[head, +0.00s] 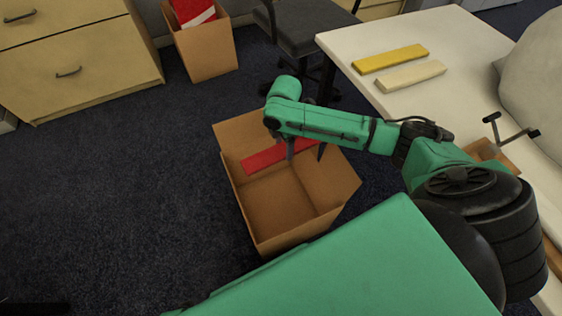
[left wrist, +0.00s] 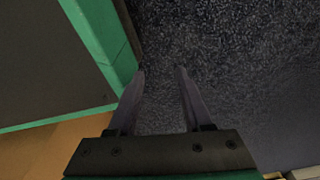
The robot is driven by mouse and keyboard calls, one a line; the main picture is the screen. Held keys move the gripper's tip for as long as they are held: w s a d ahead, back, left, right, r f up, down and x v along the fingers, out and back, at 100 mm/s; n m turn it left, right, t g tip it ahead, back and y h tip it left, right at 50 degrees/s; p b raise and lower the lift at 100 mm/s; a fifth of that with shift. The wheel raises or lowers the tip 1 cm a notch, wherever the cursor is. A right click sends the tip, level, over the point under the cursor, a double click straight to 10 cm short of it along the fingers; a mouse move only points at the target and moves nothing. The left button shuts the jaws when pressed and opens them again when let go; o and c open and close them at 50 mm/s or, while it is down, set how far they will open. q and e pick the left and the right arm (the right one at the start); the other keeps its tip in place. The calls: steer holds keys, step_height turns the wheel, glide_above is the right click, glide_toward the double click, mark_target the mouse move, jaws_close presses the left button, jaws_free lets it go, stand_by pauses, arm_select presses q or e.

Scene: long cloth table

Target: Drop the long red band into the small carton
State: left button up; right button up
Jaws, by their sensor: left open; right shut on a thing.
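The long red band (head: 262,158) is held in my right gripper (head: 305,150), which is shut on it. The band lies across the far part of the mouth of an open brown carton (head: 341,182) on the floor, its left end near the far left wall. Whether it touches the carton, I cannot tell. The carton's visible floor is bare. My left gripper (left wrist: 160,73) is open and empty in the left wrist view, with dark carpet beyond its fingers. The left gripper is not seen in the head view.
Another brown carton (head: 207,52) with red and white things inside stands at the back. A white table (head: 350,40) on the right bears a yellow bar (head: 391,58) and a cream bar (head: 411,76). A dark chair (head: 300,30) and wooden drawers (head: 75,60) stand behind. Carpet at left is clear.

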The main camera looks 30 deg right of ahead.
steer(key=o, duration=1.4)
steer(key=shift+r, duration=0.1)
steer(key=shift+r, duration=0.35)
arm_select(q)
steer(key=s+a+p, duration=0.1)
steer(key=s+p, duration=0.2)
steer(key=s, duration=0.4)
steer(key=shift+a+f, duration=0.2)
steer(key=shift+a, duration=0.05)
arm_select(e)
step_height(320, 180, up, 14)
steer(key=shift+f, duration=0.1)
